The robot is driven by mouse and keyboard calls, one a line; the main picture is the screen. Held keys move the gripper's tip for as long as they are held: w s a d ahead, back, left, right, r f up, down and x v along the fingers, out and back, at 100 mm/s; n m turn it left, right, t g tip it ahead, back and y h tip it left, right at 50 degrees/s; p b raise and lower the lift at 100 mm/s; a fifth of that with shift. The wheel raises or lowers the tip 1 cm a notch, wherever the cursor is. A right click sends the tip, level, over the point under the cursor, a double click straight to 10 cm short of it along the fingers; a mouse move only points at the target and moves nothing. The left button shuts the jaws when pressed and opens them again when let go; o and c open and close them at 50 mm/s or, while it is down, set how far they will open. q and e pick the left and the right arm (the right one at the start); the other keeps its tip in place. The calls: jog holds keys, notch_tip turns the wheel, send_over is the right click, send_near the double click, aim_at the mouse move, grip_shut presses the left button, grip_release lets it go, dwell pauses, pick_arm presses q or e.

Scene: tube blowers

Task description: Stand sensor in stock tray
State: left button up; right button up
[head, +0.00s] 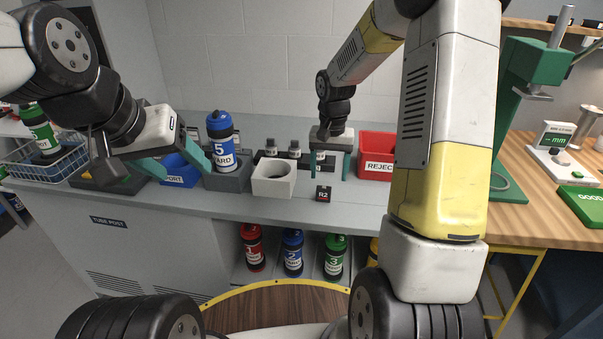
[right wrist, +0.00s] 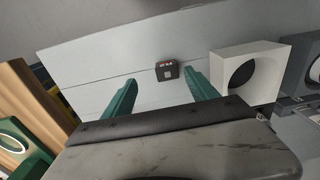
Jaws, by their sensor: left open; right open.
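A small dark block labelled R2 (head: 323,193), which may be the sensor, stands on the grey counter in front of the right gripper. The right wrist view shows it (right wrist: 167,70) with a red marking, just beyond the fingertips. My right gripper (head: 329,178) is open and empty above the counter; its teal fingers (right wrist: 160,79) are apart, not touching the block. Several small grey-topped items (head: 294,149) with white labels stand at the back; whether they sit in the stock tray is unclear. My left gripper (head: 187,173) is open by the blue bin.
A white block with a round hole (head: 272,180) stands left of R2. A blue tube (head: 221,140) stands in a grey holder left of it. A red REJECT bin (head: 376,156) is at the right, a blue bin (head: 180,175) at the left. Several tubes stand below the counter.

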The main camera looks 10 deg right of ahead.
aim_at(324, 188)
jog(key=shift+w+a+f, duration=0.15)
jog(key=shift+w+f, duration=0.15)
jog(key=shift+f, duration=0.2)
jog(key=shift+w+a+f, duration=0.1)
jog(key=shift+w+f, duration=0.15)
jog(key=shift+f, duration=0.25)
jog(key=f, duration=0.4)
jog(key=w+f, duration=0.1)
jog(key=f, duration=0.2)
jog(key=shift+a+f, duration=0.1)
jog(key=c, duration=1.4)
grip_shut()
jog(key=shift+r, duration=0.2)
